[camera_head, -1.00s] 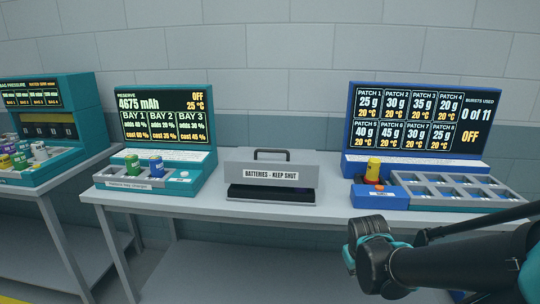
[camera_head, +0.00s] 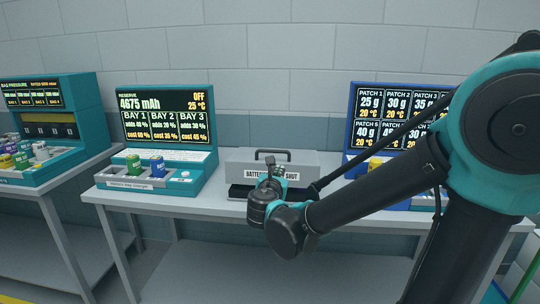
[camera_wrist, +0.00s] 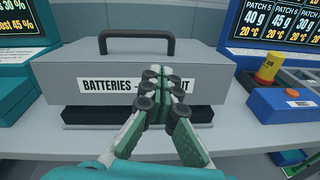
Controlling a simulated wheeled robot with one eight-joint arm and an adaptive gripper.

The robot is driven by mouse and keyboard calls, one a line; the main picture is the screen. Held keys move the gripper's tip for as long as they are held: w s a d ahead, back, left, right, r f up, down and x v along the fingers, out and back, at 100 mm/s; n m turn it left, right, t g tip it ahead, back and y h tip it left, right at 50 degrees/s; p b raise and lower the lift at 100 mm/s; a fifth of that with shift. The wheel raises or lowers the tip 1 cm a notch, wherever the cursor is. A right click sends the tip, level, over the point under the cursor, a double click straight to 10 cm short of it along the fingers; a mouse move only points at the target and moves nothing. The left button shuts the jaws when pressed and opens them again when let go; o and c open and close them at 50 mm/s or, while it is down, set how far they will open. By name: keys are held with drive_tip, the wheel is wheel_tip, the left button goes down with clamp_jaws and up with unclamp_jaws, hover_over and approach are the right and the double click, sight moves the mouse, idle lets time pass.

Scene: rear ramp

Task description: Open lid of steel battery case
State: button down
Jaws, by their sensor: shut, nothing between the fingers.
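The grey steel battery case (camera_head: 240,168) stands on the bench between the two display stations. It has a dark handle (camera_wrist: 137,36) on top and a white label (camera_wrist: 105,85) reading "BATTERIES - KEEP SHUT". Its lid is down over a dark base (camera_wrist: 85,117). My gripper (camera_head: 272,172) is in front of the case, and in the wrist view my gripper (camera_wrist: 158,72) covers the middle of the label. Its fingers are shut with nothing between them. I cannot tell whether the fingertips touch the case front.
On the left is a teal charger (camera_head: 150,183) with a green and a blue battery. Bare bench (camera_wrist: 235,138) lies in front of the case.

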sight(270, 151)
drive_tip(key=a+r+n+t+y, duration=0.1)
drive_tip(key=a+r+n, duration=0.1)
drive_tip(key=a+n, duration=0.15)
drive_tip(key=shift+m, duration=0.35)
drive_tip(key=w, duration=0.9)
drive_tip(key=shift+w+a, duration=0.1)
drive_tip(key=shift+w, duration=0.1)
drive_tip(key=shift+w+r, duration=0.2)
drive_tip(key=shift+r, duration=0.15)
drive_tip(key=shift+w+r, duration=0.55)
drive_tip(key=shift+r, duration=0.05)
drive_tip(key=w+r+g, duration=0.1)
drive_tip(key=w+r, duration=0.3)
drive_tip(key=w, duration=0.6)
drive_tip(key=w+r, duration=0.5)
drive_tip(key=w, duration=0.5)
drive_tip(key=shift+d+g, duration=0.35)
drive_tip(key=shift+g, duration=0.05)
